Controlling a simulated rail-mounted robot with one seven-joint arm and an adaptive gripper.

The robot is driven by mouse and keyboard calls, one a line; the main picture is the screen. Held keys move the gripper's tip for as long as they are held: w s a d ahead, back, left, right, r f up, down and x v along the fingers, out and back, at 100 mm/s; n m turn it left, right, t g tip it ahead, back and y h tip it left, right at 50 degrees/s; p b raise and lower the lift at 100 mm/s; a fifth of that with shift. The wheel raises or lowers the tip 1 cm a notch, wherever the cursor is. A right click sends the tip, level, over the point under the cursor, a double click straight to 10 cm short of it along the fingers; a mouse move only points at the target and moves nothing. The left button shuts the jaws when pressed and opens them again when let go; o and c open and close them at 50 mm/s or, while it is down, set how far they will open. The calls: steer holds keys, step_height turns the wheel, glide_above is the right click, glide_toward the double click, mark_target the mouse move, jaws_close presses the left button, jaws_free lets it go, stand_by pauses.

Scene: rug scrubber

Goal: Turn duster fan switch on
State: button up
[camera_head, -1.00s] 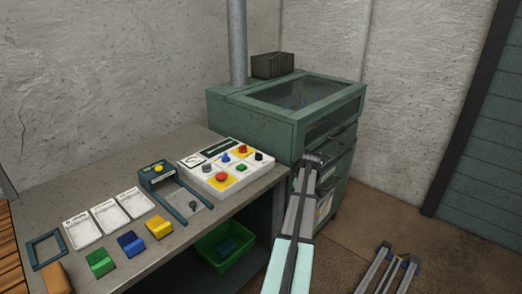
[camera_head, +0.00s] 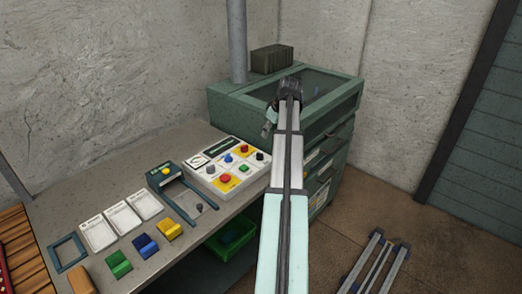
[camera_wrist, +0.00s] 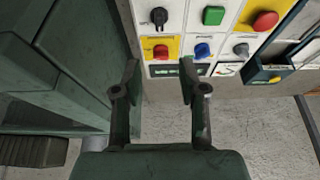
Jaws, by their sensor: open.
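The white control panel (camera_head: 228,168) sits on the bench against the green cabinet. In the wrist view it carries a red rotary knob (camera_wrist: 161,52) on yellow, a black knob (camera_wrist: 158,17), a green button (camera_wrist: 213,15), a blue knob (camera_wrist: 202,50), a grey knob (camera_wrist: 240,48) and a red mushroom button (camera_wrist: 265,20). The labels are too small to read, so I cannot tell which one is the duster fan switch. My gripper (camera_wrist: 159,75) is open and empty, its fingers apart near the panel's edge by the red rotary knob. In the head view my gripper (camera_head: 269,122) is beside the cabinet front.
The green cabinet (camera_head: 345,100) with a glass top stands close beside my gripper. A blue frame fixture (camera_head: 182,190), white cards (camera_head: 120,218) and coloured blocks (camera_head: 143,246) lie on the bench. A green bin (camera_head: 232,240) is below it.

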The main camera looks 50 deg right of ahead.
mark_target(259, 153)
steer(key=p+x, duration=0.3)
steer(key=x, duration=1.1)
steer(key=shift+f+p, duration=0.1)
steer(key=shift+p, duration=0.2)
steer(key=shift+s, duration=0.1)
jaws_close()
